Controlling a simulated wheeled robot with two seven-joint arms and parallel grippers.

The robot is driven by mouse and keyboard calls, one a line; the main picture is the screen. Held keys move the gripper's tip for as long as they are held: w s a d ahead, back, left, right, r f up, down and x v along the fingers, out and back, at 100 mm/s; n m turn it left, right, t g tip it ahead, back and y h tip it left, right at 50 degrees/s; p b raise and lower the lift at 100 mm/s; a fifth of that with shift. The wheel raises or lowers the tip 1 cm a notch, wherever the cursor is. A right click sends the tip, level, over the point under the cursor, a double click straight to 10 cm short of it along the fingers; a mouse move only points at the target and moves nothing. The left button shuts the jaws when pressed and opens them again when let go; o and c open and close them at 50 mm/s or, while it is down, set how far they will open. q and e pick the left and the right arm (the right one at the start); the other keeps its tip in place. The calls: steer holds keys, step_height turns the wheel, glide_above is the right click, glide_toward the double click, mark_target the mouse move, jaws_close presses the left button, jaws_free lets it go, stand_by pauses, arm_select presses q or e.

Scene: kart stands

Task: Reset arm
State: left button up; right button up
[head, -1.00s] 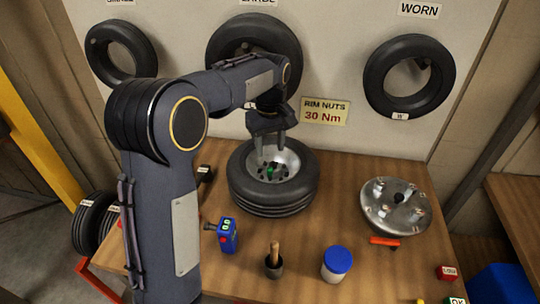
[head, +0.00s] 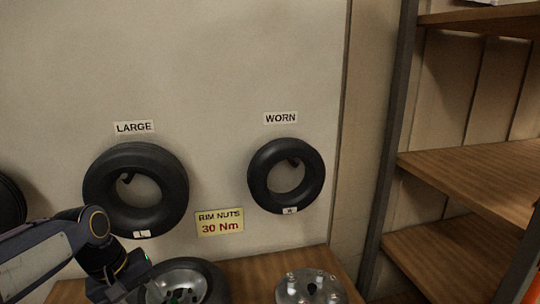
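My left arm comes in from the lower left. Its gripper (head: 122,284) is low in the head view, at the left side of the tyre and rim (head: 178,284) on the bench. The fingers are cut off or lost at the bottom edge, so whether they are open or shut is hidden. The rim is silver with small dark and green parts at its hub, and the lower part of the wheel is out of view. My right gripper is not in view.
A silver hub disc with studs (head: 309,288) sits on the wooden bench (head: 250,270) to the right. Tyres hang under the LARGE (head: 135,190) and WORN (head: 286,176) labels. A yellow 30 Nm sign (head: 220,222) is between them. Wooden shelves (head: 470,180) stand at the right.

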arm_select(q)
steer(key=s+d+f+m+t, duration=0.2)
steer(key=s, duration=0.7)
steer(key=s+d+f+m+t+h, duration=0.1)
steer(key=s+d+f+m, duration=0.1)
steer(key=s, duration=0.7)
steer(key=shift+d+m+t, duration=0.4)
steer(key=shift+d+m, duration=0.3)
steer(key=shift+d, duration=0.1)
steer(key=shift+f, duration=0.1)
